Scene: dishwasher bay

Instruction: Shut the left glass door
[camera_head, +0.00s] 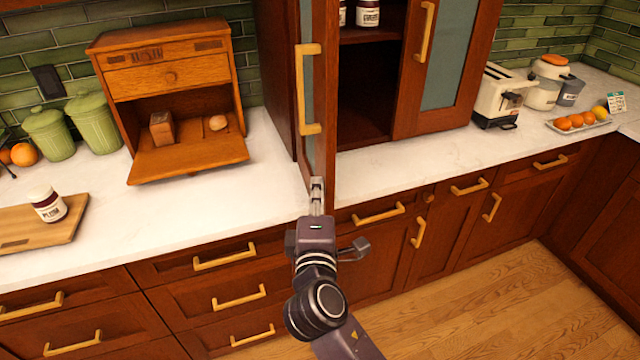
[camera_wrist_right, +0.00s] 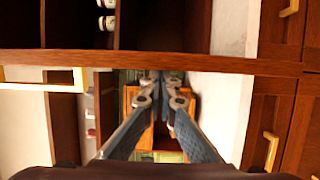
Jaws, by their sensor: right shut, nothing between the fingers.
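The left glass door (camera_head: 331,110) stands swung out from the upper cabinet and shows nearly edge-on in the head view. Its pale handle (camera_head: 309,89) is on the face turned to the left. In the right wrist view, the door's wooden edge (camera_wrist_right: 120,58) runs across the picture and its handle (camera_wrist_right: 45,80) is at the left. My right gripper (camera_head: 317,183) is shut and empty at the door's lower end; its fingertips (camera_wrist_right: 162,76) appear close to the door's edge. I cannot tell whether they touch it. My left gripper is not in view.
The right glass door (camera_head: 404,85) looks shut. Jars (camera_head: 368,14) stand inside the open cabinet half. A wooden bread box (camera_head: 165,78) with its flap down stands left of the door on the white counter (camera_head: 250,180). A toaster (camera_head: 500,92) is at the right.

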